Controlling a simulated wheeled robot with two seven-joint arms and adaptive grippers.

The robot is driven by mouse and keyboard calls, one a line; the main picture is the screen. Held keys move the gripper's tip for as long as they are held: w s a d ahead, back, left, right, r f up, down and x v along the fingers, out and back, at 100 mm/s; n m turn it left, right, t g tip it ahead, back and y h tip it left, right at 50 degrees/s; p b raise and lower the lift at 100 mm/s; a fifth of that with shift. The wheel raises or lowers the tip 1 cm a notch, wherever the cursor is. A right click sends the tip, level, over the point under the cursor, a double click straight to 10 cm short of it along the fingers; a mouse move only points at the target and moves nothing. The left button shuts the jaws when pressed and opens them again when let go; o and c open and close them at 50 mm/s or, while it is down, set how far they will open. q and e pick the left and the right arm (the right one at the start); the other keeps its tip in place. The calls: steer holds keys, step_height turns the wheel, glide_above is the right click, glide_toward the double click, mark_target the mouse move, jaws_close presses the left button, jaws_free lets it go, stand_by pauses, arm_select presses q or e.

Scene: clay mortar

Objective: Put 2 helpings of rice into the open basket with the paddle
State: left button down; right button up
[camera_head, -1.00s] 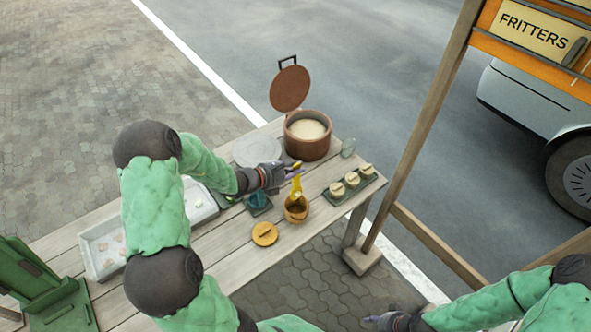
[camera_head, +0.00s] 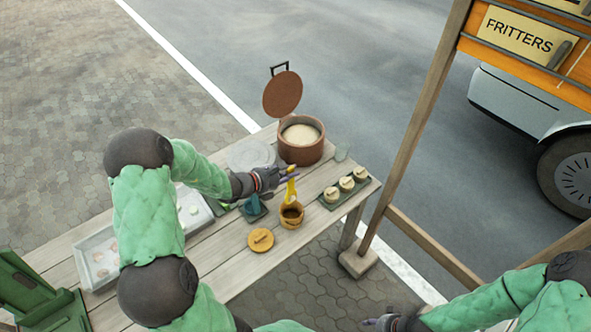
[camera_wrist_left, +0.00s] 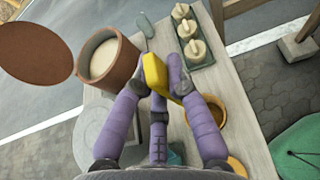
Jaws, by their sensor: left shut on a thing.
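My left gripper (camera_head: 277,181) is shut on the yellow paddle (camera_head: 291,189), which also shows between the purple fingers in the left wrist view (camera_wrist_left: 155,75). The paddle is roughly upright, its lower end at the mouth of the open brown basket (camera_head: 291,218). Whether that end carries rice is unclear. The basket also shows in the wrist view (camera_wrist_left: 219,106), partly behind a finger. The round brown pot (camera_head: 301,152) holds pale rice (camera_head: 301,133), and its lid (camera_head: 282,94) stands raised behind it. My right gripper (camera_head: 380,322) is at the bottom edge, away from the table; its jaws are unclear.
A round basket lid (camera_head: 261,240) lies in front of the basket.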

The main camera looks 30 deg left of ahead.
arm_select(q)
steer(key=b, duration=1)
glide_above(290, 196)
steer(key=w, duration=0.1)
steer(key=shift+a+f, duration=0.15)
steer(key=shift+f, duration=0.95)
steer(key=shift+a+f, duration=0.1)
steer(key=shift+f, duration=1)
step_height(290, 196, down, 8)
steer(key=b, duration=0.6)
steer(key=shift+r, duration=0.15)
steer(key=shift+s+f+b, duration=0.1)
steer(key=shift+f+b, duration=0.5)
steer(key=shift+b, duration=0.1)
steer(key=shift+r, duration=0.1)
step_height(290, 196, up, 13)
steer(key=p, duration=1)
stand_by(0.9)
